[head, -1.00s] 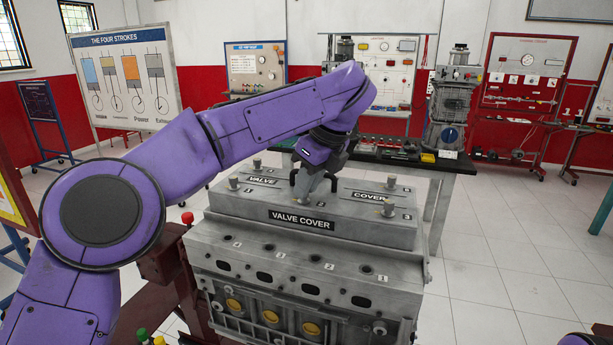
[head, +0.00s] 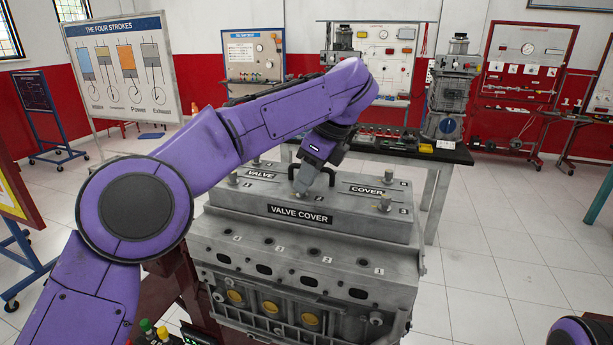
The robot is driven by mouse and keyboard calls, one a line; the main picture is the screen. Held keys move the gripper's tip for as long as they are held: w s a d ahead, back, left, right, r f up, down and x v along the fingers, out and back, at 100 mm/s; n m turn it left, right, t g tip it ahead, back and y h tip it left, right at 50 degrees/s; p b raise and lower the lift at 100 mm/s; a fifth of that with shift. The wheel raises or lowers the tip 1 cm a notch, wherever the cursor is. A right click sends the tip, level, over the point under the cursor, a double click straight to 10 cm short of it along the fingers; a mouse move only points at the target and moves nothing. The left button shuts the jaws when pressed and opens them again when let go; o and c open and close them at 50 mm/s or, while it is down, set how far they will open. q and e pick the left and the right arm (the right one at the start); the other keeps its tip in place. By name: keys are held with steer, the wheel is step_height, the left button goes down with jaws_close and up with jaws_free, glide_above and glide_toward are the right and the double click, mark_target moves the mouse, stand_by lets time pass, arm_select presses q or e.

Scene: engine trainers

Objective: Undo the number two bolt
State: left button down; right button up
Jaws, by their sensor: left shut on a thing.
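The grey valve cover (head: 345,215) sits on top of the engine block (head: 300,262), with its name plate facing me. My left gripper (head: 301,191) reaches down from above, tilted, onto the middle of the cover's front row. It is shut on the bolt there, which lies between the front-left bolt (head: 232,180) and the front-right bolt (head: 385,203) marked 3. The fingers mostly hide this middle bolt, the number two bolt by its place in the row. I cannot tell whether it is seated or raised. My right gripper is out of view.
A back-right bolt (head: 388,179) and a back-left bolt (head: 256,162) also stand on the cover. A black-topped bench (head: 455,157) with parts is behind the engine. The floor (head: 500,250) to the right is clear.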

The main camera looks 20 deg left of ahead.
arm_select(q)
steer(key=c, duration=1)
jaws_free()
steer(key=shift+d+f, duration=0.1)
steer(key=p+v, duration=0.6)
steer(key=v, duration=0.4)
steer(key=shift+d+r, duration=0.1)
steer(key=shift+r, duration=0.1)
